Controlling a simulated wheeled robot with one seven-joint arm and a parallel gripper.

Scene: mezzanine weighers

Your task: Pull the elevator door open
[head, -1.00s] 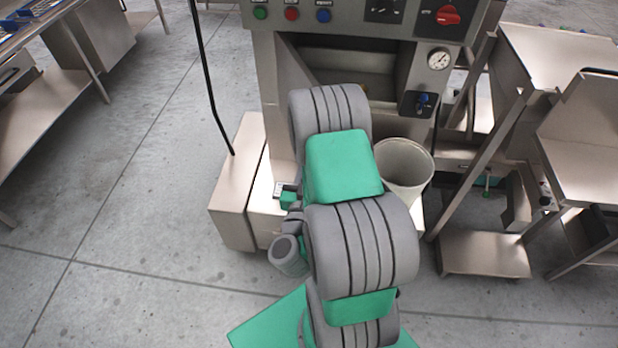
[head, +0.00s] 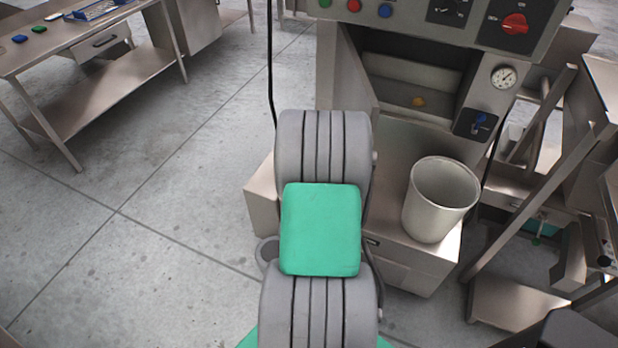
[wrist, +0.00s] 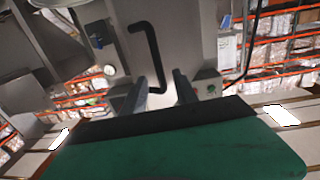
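In the wrist view a grey upright panel (wrist: 187,35), which looks like the elevator door, fills the upper middle. A black bent bar handle (wrist: 152,50) stands out on it. My gripper (wrist: 157,91) is open, its two dark fingers apart on either side of the handle's lower end as seen in the picture. Nothing shows between the fingers as held, and I cannot tell the depth left to the handle. The panel looks shut, but its edges are partly out of view. In the head view my arm hides the gripper, and I cannot make out the door or handle.
In the head view a steel machine (head: 345,65) with a gauge (head: 503,77) and a white bucket (head: 440,198) stands ahead. A steel bench (head: 110,95) is at left; floor between is clear.

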